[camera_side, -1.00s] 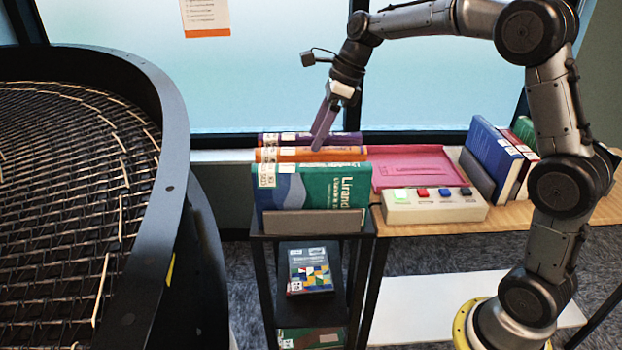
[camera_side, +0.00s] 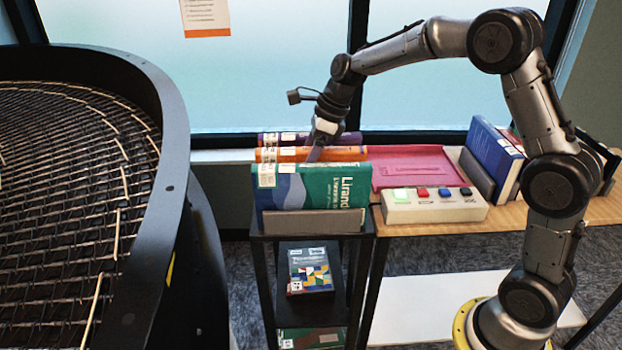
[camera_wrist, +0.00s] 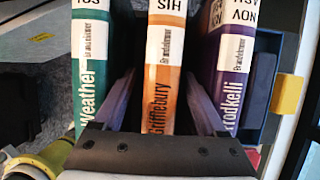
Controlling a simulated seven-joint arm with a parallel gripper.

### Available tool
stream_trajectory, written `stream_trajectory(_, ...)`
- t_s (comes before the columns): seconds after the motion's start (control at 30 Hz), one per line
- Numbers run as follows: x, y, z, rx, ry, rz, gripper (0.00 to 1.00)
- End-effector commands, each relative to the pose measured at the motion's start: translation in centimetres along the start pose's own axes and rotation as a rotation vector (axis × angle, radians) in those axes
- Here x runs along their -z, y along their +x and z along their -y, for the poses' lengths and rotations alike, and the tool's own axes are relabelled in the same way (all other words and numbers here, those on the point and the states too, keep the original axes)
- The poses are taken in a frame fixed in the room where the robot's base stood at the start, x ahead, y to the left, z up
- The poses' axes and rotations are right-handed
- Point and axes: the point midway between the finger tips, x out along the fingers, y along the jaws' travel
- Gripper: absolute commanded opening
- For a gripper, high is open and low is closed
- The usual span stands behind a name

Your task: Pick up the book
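Three books stand side by side on the small shelf: a teal-green book (camera_side: 320,190) at the front, an orange book (camera_side: 270,155) in the middle and a purple book (camera_side: 345,138) at the back. The wrist view shows the spines of the green book (camera_wrist: 90,60), the orange book (camera_wrist: 163,50) and the purple book (camera_wrist: 233,60). My gripper (camera_side: 313,155) is down at the books, its tips partly hidden behind the green book. In the wrist view my gripper (camera_wrist: 160,80) is open, one finger on each side of the orange book, with gaps showing beside it.
A button box (camera_side: 435,206) and a pink tray (camera_side: 420,165) lie to the right on the wooden table. Blue and other books (camera_side: 492,150) lean farther right. A large round roller sorter (camera_side: 175,210) fills the left. A patterned book (camera_side: 310,270) lies on the lower shelf.

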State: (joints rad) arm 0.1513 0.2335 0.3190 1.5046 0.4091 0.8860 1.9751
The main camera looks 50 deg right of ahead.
Motion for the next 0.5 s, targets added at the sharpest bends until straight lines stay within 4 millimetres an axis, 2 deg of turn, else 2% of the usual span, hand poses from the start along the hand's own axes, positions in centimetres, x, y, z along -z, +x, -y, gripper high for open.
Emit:
stream_trajectory(0.03,0.01,-0.01,0.00,0.000,0.000,0.000,0.64)
stream_trajectory(0.4,0.01,-0.04,0.01,0.000,0.001,0.000,0.00)
stream_trajectory(0.5,0.01,-0.05,0.01,0.000,0.001,0.000,0.00)
